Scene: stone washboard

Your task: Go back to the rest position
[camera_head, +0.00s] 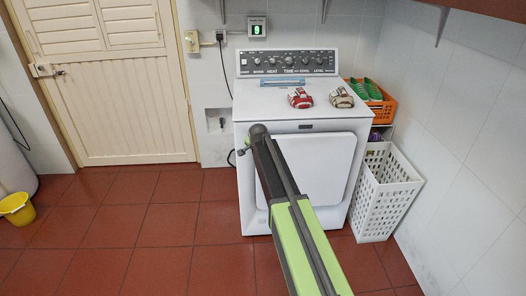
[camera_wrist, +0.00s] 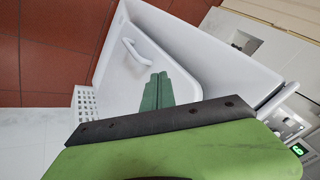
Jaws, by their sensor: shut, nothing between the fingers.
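My gripper (camera_wrist: 158,82) shows in the wrist view as two green fingers close together beyond a dark bar, with nothing seen between them. Behind them is the white front of a washer or dryer with a pale handle (camera_wrist: 135,56). In the head view my green and dark arm reaches up in front of the white machine (camera_head: 300,110). The arm's dark end is near the machine's upper left front; the fingers cannot be made out there.
Two small shoes, one red (camera_head: 300,98) and one brown (camera_head: 342,98), sit on the machine top. An orange crate (camera_head: 388,106) and a white basket (camera_head: 385,195) stand at its right. A yellow bucket (camera_head: 16,208) is at far left.

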